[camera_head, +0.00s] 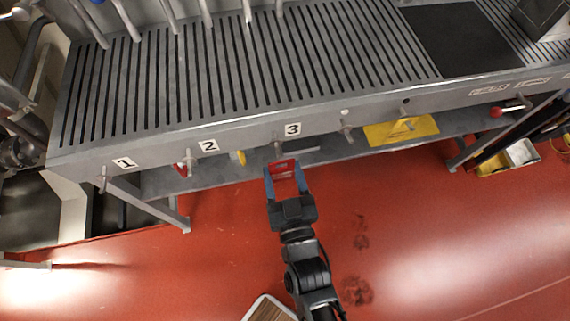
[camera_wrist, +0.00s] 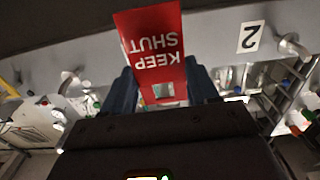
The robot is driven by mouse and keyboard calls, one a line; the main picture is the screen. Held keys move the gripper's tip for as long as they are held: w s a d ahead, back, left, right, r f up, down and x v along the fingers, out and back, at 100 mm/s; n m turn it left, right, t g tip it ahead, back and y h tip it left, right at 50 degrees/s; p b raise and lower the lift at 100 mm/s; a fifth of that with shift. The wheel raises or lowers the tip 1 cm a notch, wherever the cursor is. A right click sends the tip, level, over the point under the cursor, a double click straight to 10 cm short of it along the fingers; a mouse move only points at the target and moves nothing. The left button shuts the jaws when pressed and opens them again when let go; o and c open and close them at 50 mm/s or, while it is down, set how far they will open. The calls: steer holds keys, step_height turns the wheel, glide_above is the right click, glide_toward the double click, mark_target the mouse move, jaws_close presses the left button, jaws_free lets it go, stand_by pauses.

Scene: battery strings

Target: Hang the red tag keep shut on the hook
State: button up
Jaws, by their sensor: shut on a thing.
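My gripper (camera_head: 286,178) is shut on the red KEEP SHUT tag (camera_head: 282,165), in front of and below the table's front edge. In the wrist view the tag (camera_wrist: 152,45) stands out beyond the fingers, its white lettering upside down, with a small opening near the finger end. In the head view a metal hook (camera_head: 278,146) beside label 3 (camera_head: 293,129) is just above the tag. I cannot tell whether they touch. Another hook (camera_head: 188,158) is beside label 2 (camera_head: 208,146); it also shows in the wrist view (camera_wrist: 291,45).
The slotted grey table (camera_head: 220,75) has more hooks along its front. A red-and-white tag (camera_head: 181,169) and a yellow tag (camera_head: 239,157) hang near label 2. A yellow sign (camera_head: 400,131) is below the table edge at right. The red floor in front is mostly clear.

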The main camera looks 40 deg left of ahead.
steer(key=shift+f+b+x, duration=0.2)
steer(key=shift+b+x, duration=0.85)
steer(key=shift+x, duration=0.75)
steer(key=shift+w+a+f+b, duration=0.35)
steer(key=shift+w+f+b, duration=0.05)
steer(key=shift+b, duration=0.6)
steer(key=shift+a, duration=0.1)
steer(key=o, duration=1.1)
steer(key=shift+s+d, duration=0.3)
steer(key=shift+d, duration=0.25)
steer(key=v, duration=0.6)
steer(key=shift+s+d, duration=0.15)
steer(key=shift+s, duration=0.2)
